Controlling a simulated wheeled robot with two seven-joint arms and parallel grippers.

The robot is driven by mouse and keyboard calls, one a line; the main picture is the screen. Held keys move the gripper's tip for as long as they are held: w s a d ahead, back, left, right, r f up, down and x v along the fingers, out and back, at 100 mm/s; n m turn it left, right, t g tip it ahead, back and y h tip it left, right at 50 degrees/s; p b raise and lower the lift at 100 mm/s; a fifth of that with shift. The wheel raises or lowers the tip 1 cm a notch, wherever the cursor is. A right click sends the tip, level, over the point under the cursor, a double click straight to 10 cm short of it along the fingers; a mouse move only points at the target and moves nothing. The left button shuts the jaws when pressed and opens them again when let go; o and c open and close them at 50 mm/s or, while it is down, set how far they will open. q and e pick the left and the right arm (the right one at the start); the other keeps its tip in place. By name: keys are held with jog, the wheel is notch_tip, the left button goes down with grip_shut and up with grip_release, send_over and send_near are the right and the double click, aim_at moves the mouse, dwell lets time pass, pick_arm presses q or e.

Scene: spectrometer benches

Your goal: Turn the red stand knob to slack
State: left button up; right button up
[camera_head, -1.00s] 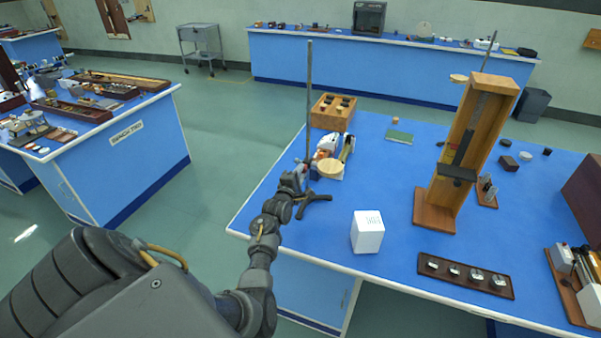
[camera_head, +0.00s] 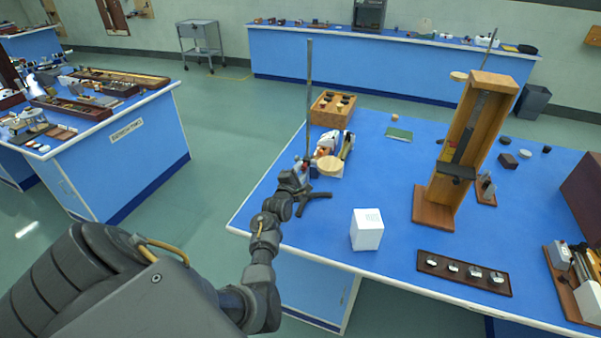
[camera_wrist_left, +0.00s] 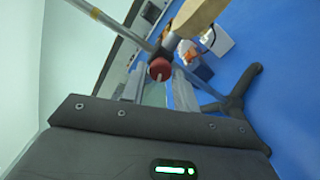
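The red stand knob (camera_wrist_left: 160,69) sits on a clamp where rods cross, with a small pale mark on its near side. In the head view the stand rod (camera_head: 309,95) rises upright from a dark tripod base (camera_head: 315,196) near the left edge of the blue bench. My left gripper (camera_head: 301,174) is at the clamp. In the left wrist view its two fingers (camera_wrist_left: 160,80) flank the knob, one on each side, and look open. Contact with the knob cannot be made out. My right gripper is not in view.
A round wooden disc (camera_head: 329,166) and a white device (camera_head: 335,143) stand close behind the clamp. A wooden box (camera_head: 331,110) is farther back. A white box (camera_head: 367,230) and a tall wooden stand (camera_head: 434,208) are to the right. Bare blue bench lies between them.

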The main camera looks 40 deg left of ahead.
pick_arm(q)
jog(key=o, duration=0.3)
jog(key=shift+s, duration=0.1)
jog(key=shift+s+d+f, duration=0.1)
jog(key=shift+s+f, duration=0.05)
jog(key=shift+s, duration=0.15)
jog(key=b+v, duration=0.2)
jog(key=v, duration=0.8)
